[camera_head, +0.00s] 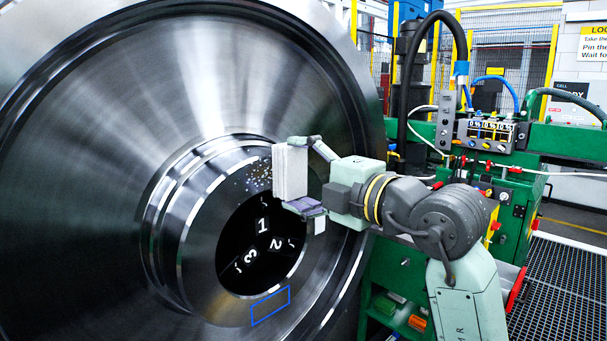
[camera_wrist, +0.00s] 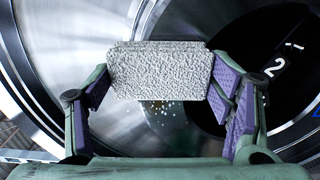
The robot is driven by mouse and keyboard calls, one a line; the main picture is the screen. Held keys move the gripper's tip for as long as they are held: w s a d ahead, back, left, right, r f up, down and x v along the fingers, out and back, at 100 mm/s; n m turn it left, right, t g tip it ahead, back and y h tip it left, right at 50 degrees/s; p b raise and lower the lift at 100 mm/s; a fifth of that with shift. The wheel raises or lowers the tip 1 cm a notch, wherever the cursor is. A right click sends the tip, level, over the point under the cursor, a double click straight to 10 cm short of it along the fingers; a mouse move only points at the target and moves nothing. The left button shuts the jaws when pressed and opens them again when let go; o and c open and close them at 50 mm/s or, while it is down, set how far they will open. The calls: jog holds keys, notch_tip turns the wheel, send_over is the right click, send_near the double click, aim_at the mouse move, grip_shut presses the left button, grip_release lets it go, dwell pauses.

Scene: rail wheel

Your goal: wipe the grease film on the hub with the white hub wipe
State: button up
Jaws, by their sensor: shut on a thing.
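My gripper (camera_head: 302,172) is shut on the white hub wipe (camera_head: 290,172), a pale block held in front of the wheel hub (camera_head: 205,215). In the wrist view the wipe (camera_wrist: 160,72) has a rough, textured face and sits between the purple finger pads of my gripper (camera_wrist: 160,80). The grease film (camera_head: 258,178) shows as speckles on the hub face, just left of the wipe in the head view. In the wrist view speckles (camera_wrist: 162,112) show below the wipe, which may cover some of them. I cannot tell whether the wipe touches the hub.
The hub's dark bore (camera_head: 245,262) with white numbers lies below and left of my gripper. A blue outlined rectangle (camera_head: 270,306) marks the lower hub face. A green machine (camera_head: 520,205) with a control box (camera_head: 490,135) and hoses stands at the right.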

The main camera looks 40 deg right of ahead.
jog(key=shift+s+a+b, duration=0.15)
jog(key=shift+a, duration=0.8)
jog(key=shift+s+a+b, duration=0.1)
jog(key=shift+a+b, duration=0.05)
jog(key=shift+a, duration=0.8)
jog(key=shift+a+b, duration=0.3)
jog(key=shift+a, duration=1.75)
jog(key=shift+w+d+p, duration=0.15)
jog(key=shift+d+p, duration=0.15)
jog(key=shift+d, duration=1.8)
jog(key=shift+w+d+p, duration=0.15)
jog(key=shift+d+p, duration=0.15)
jog(key=shift+d, duration=1.8)
jog(key=s, duration=0.6)
jog(key=shift+d, duration=0.15)
jog(key=shift+s, duration=0.1)
jog(key=shift+s+d, duration=0.15)
jog(key=shift+s, duration=1.3)
